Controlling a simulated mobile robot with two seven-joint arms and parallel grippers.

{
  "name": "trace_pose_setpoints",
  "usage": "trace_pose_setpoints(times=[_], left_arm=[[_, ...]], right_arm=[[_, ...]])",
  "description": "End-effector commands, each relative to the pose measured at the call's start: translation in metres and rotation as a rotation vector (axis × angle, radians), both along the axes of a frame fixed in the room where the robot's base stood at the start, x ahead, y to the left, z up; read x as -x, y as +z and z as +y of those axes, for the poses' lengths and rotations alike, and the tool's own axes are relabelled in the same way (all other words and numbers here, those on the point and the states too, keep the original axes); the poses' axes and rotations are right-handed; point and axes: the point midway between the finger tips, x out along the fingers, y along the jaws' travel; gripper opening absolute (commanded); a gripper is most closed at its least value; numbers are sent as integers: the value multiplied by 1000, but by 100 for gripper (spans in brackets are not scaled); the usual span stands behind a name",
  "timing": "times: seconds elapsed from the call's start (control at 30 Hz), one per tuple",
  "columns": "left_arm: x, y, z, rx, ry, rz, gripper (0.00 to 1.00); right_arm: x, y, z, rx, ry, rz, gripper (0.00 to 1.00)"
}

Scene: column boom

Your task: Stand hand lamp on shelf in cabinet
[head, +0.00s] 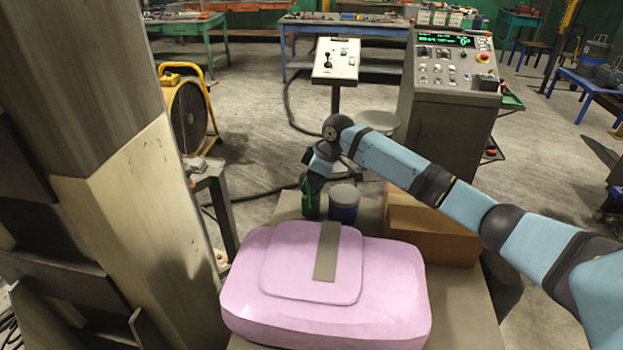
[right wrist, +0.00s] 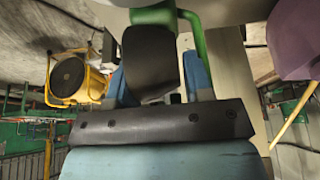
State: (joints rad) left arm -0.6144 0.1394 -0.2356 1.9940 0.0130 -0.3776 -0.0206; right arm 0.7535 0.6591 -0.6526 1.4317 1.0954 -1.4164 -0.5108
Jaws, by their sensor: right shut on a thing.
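My right gripper (head: 312,184) is shut at the far end of the table, past the pink case. It is on a green thing (head: 310,206), which I take to be the hand lamp. The lamp is small and mostly hidden by the gripper in the head view. In the right wrist view a green curved part (right wrist: 196,45) shows beside the dark middle of the gripper. I cannot tell whether the lamp touches the table. My left gripper is not in view. No open cabinet with a shelf can be made out for sure.
A large pink case (head: 390,290) fills the near part of the table (head: 465,310). A blue can (head: 344,208) stands close right of the lamp, and a cardboard box (head: 430,235) stands further right. A thick column (head: 140,200) rises at left. A yellow fan (head: 188,110) and control console (head: 447,120) stand beyond.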

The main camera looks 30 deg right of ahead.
Motion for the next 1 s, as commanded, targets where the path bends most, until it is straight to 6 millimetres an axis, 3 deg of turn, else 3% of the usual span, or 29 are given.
trace_pose_setpoints(times=[0.2,0.23,0.3,0.33,0.67,0.77,1.0], left_arm=[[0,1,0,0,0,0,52],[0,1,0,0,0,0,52],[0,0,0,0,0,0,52],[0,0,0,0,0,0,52],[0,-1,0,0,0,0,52],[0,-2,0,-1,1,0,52],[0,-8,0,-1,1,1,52]], right_arm=[[0,-2,0,-1,-1,0,16],[0,-2,0,-1,0,-1,54],[0,-2,0,-1,-1,0,70],[0,-2,0,-1,-1,0,72],[0,2,-1,0,0,-1,72],[2,13,-5,-2,-2,-3,72],[14,60,-20,0,0,-4,72]])
